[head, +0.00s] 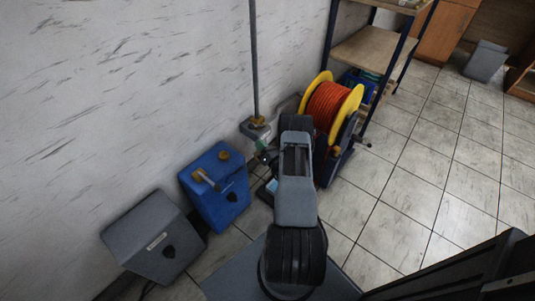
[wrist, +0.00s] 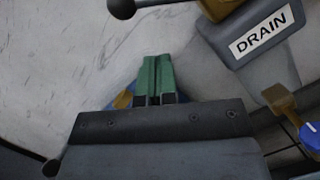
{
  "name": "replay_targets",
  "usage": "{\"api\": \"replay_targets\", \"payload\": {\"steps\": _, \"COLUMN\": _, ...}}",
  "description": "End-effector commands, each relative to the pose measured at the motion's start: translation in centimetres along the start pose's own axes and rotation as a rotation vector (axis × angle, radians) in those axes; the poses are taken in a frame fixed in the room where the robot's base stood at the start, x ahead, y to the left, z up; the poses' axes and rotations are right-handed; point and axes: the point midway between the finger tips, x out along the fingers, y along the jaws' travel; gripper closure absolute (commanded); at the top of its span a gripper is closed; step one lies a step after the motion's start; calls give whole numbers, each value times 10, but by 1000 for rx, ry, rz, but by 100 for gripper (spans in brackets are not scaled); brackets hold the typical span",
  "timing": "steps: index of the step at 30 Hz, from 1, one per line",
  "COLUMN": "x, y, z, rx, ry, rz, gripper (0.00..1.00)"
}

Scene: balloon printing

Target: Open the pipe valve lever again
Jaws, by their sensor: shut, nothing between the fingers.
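In the wrist view, a lever with a round black knob (wrist: 121,8) shows at the top edge, its pale rod running right towards a brass valve part (wrist: 218,8). A grey block labelled DRAIN (wrist: 268,38) is beside that brass part. My gripper (wrist: 157,62) has green fingers pressed together and empty, below the knob and apart from it in the picture. In the head view, the vertical pipe (head: 255,60) runs down the wall to a brass fitting (head: 257,121) on a grey block. My arm covers much of the area there, and I cannot make out the lever.
A blue canister (head: 215,190) and a grey bin (head: 155,240) stand along the wall, left of my arm. An orange hose reel (head: 330,105) with yellow rims is close on the right, before a shelf (head: 368,50).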

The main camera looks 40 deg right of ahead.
Motion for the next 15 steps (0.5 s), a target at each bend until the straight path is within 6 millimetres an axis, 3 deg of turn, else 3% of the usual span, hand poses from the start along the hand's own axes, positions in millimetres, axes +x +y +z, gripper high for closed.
{"api": "replay_targets", "payload": {"steps": 3, "x": 20, "y": 0, "z": 0, "rx": -1, "ry": -1, "rz": 3, "gripper": 100}}
{"api": "replay_targets", "payload": {"steps": 15, "x": 43, "y": 0, "z": 27, "rx": -1, "ry": 0, "rz": 0, "gripper": 100}}
